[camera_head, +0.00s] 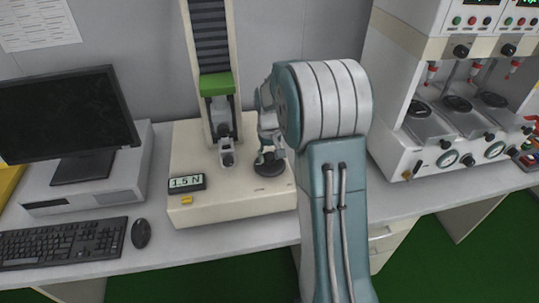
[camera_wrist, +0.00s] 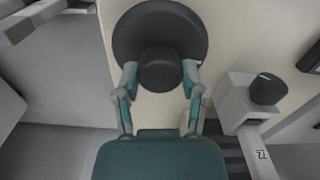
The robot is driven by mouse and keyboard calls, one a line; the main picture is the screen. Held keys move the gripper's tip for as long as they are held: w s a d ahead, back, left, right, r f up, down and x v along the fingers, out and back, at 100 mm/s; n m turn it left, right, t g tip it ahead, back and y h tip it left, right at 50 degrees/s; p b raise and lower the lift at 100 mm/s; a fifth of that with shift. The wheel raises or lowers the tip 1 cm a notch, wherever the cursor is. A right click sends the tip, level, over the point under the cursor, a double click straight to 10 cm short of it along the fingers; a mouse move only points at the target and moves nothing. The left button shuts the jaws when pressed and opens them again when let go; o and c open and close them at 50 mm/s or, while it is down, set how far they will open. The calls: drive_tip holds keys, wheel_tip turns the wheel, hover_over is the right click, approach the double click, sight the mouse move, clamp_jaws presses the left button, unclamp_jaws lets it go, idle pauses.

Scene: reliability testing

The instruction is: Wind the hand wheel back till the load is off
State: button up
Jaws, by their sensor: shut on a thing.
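The black hand wheel (camera_head: 267,172) lies on the cream base of the test stand (camera_head: 240,208). In the wrist view it is a black disc (camera_wrist: 188,25) with a round hub (camera_wrist: 160,72) in the middle. My gripper (camera_wrist: 160,78) has one finger on each side of the hub and is shut on it. In the head view my gripper (camera_head: 268,152) stands over the wheel, partly hidden by my arm. The small display (camera_head: 187,182) on the base reads 1.5 N. The green crosshead (camera_head: 216,84) sits on the column above the clamps.
A grey clamp with a black knob (camera_wrist: 268,89) stands close right of my gripper in the wrist view. A monitor (camera_head: 68,112), keyboard (camera_head: 62,242) and mouse (camera_head: 141,233) are at left. A white machine (camera_head: 440,140) with several stations stands at right.

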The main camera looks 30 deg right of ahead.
sight(269, 155)
drive_tip(key=shift+f+n, duration=0.15)
drive_tip(key=shift+n, duration=0.25)
drive_tip(key=o, duration=1.1)
drive_tip(key=shift+o, duration=0.2)
wheel_tip(269, 155, up, 12)
drive_tip(key=shift+w, duration=0.1)
drive_tip(key=shift+a, duration=0.1)
